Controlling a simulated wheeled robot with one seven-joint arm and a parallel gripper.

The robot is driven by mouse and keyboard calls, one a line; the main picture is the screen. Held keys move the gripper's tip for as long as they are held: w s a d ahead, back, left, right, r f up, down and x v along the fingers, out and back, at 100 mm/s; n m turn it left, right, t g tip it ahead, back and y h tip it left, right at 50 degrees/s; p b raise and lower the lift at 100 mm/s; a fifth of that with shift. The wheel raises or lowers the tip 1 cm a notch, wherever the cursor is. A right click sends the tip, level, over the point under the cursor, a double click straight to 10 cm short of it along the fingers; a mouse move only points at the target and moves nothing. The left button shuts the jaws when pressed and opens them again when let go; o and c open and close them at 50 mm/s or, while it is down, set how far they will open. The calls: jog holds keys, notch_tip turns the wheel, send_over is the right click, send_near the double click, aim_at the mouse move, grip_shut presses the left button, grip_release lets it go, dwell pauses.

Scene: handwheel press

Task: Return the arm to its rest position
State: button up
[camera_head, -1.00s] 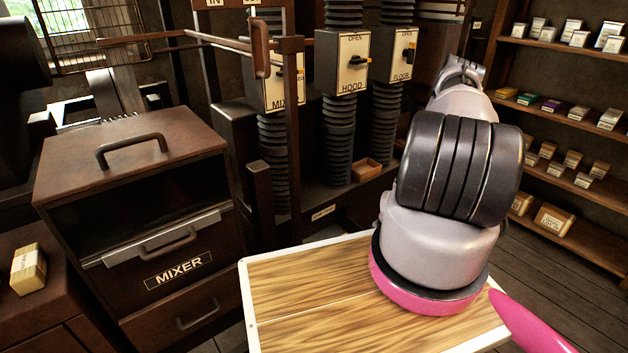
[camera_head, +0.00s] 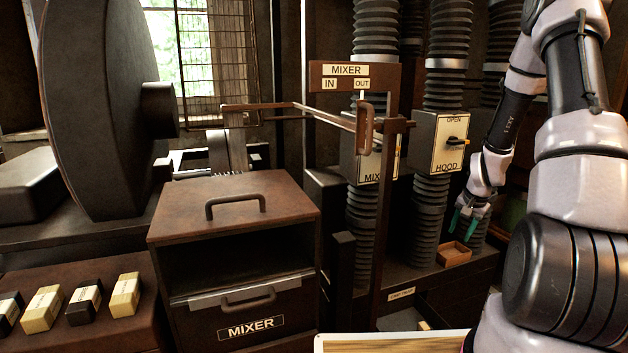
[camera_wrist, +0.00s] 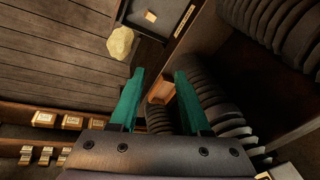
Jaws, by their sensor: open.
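My arm comes in from the right side of the head view, reaches up and bends down again. My gripper (camera_head: 466,216) hangs at its end, pointing down, in front of the ribbed ducts at the right. In the wrist view the two green fingers of my gripper (camera_wrist: 157,80) are spread apart with nothing held between them. A small open wooden box (camera_head: 454,254) stands just below and left of the fingers in the head view. The box also shows beyond the gap between the fingers in the wrist view (camera_wrist: 161,89).
The HOOD switch plate (camera_head: 447,145) is left of my gripper. The brown MIXER cabinet (camera_head: 237,215) has an open front. A horizontal bar with a handle (camera_head: 366,125) crosses before the ducts. Several labelled blocks (camera_head: 84,301) lie at lower left. A pale lump (camera_wrist: 122,43) lies near the floor.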

jog(key=s+a+r+n+t, duration=0.15)
jog(key=a+r, duration=0.25)
jog(key=r, duration=0.5)
jog(key=s+a+r, duration=0.3)
jog(key=r, duration=0.5)
jog(key=s+a+r+n+t, duration=0.1)
jog(key=s+a+r, duration=0.25)
jog(key=r, duration=0.55)
jog(key=s+a+r+n, duration=0.1)
jog(key=s+a+r, duration=0.2)
jog(key=s, duration=0.3)
jog(key=s+a+r+n+t+y, duration=0.1)
jog(key=s+a+r, duration=0.2)
jog(key=s+r, duration=0.1)
jog(key=s+a+r+n+y, duration=0.1)
jog(key=s+a+r, duration=0.2)
jog(key=s, duration=0.4)
jog(key=shift+s+r, duration=0.35)
jog(key=shift+r, duration=0.25)
